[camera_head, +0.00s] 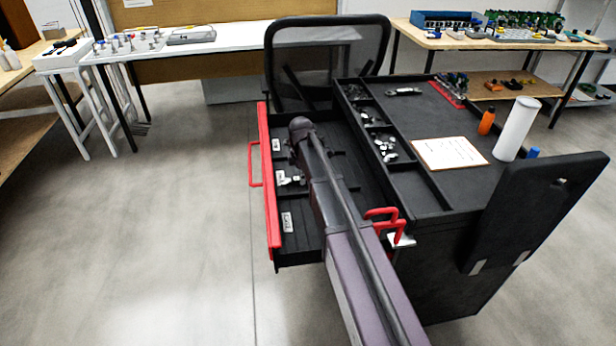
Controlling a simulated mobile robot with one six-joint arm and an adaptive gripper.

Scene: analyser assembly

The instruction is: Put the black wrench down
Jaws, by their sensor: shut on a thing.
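My arm reaches from the bottom of the view over an open drawer (309,243) of the black tool cart. Its visible far end is above the drawer's back part. My gripper is hidden behind the arm, so neither its jaws nor what they hold can be seen. I cannot make out the black wrench. The drawer has a red front (268,190), dark dividers and several pale labels (287,222). A small light metallic item (290,178) lies by the middle label; I cannot tell what it is.
The cart top (450,190) holds a paper sheet (447,152), an orange bottle (486,121), a white cylinder (516,129), a small dark tool (404,91) and trays of small parts. A dark mesh chair back (327,50) stands behind the drawer. The floor at left is clear.

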